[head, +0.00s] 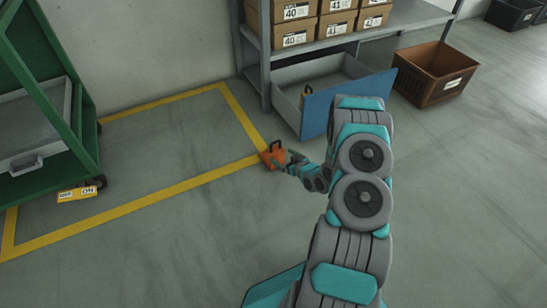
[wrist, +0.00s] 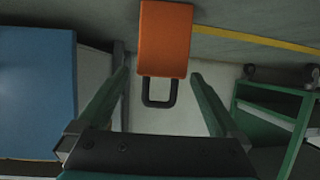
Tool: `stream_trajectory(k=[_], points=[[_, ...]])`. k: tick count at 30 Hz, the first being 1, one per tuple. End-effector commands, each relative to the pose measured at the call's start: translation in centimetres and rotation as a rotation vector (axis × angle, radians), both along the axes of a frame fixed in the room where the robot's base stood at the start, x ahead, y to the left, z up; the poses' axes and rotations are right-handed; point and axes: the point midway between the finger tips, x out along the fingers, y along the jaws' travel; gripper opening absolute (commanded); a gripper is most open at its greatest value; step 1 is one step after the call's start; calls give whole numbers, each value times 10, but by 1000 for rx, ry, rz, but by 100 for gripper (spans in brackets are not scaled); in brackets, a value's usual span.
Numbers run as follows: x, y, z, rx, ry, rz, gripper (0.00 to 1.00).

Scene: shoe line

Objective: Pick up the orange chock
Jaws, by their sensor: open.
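The orange chock (head: 268,154) sits on the grey floor at the corner of a yellow floor line, left of the blue-fronted drawer. In the wrist view the chock (wrist: 165,38) is at the top centre, with its dark loop handle (wrist: 147,92) pointing toward my gripper. My gripper (wrist: 160,75) is open. Its two fingers stand on either side of the handle, with a gap on each side. In the head view my gripper (head: 283,161) is right at the chock and partly covers it.
The open drawer (head: 340,92) with a blue front (wrist: 38,95) juts from a grey shelf holding cardboard boxes (head: 296,12). A brown crate (head: 436,75) stands to the right. Floor between cart and chock is clear.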

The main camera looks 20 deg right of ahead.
Motion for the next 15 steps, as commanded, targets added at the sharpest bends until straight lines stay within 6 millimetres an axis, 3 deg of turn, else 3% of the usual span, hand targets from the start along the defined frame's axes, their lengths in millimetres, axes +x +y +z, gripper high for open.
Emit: stream_trajectory(k=[6,15], points=[[26,5,-14,1,4,1,100],[43,8,-21,-1,2,1,100]])
